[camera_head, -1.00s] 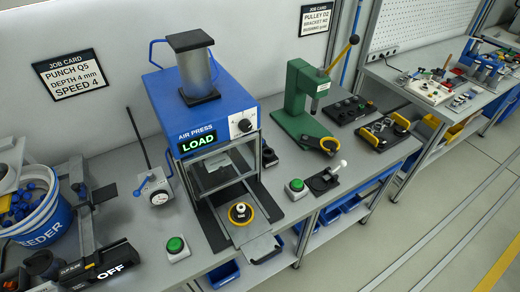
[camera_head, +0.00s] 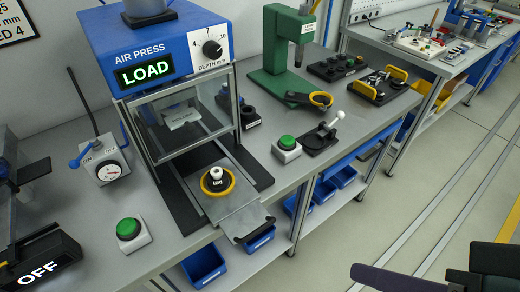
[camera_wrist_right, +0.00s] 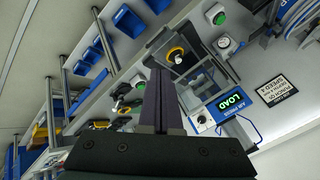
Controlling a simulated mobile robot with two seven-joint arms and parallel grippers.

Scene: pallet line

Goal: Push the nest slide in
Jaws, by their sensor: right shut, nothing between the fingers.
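The nest slide (camera_head: 222,209) is a grey metal plate sticking out of the front of the blue air press (camera_head: 150,52). It carries a nest with a yellow ring (camera_head: 217,181) and a white-topped part standing in it. A dark handle bar (camera_head: 254,231) is at its front end, past the bench edge. My right gripper (camera_head: 362,276) is at the lower right, apart from the slide, in front of the bench. Its fingers are together and empty in the right wrist view (camera_wrist_right: 160,82), where the yellow ring (camera_wrist_right: 176,55) shows beyond them. My left gripper is not in view.
The press display reads LOAD. Green buttons stand left (camera_head: 128,229) and right (camera_head: 287,143) of the slide. A small black fixture with a white knob (camera_head: 322,135) and a green arbor press (camera_head: 287,52) are further right. Blue bins (camera_head: 205,264) sit below the bench. Floor ahead is open.

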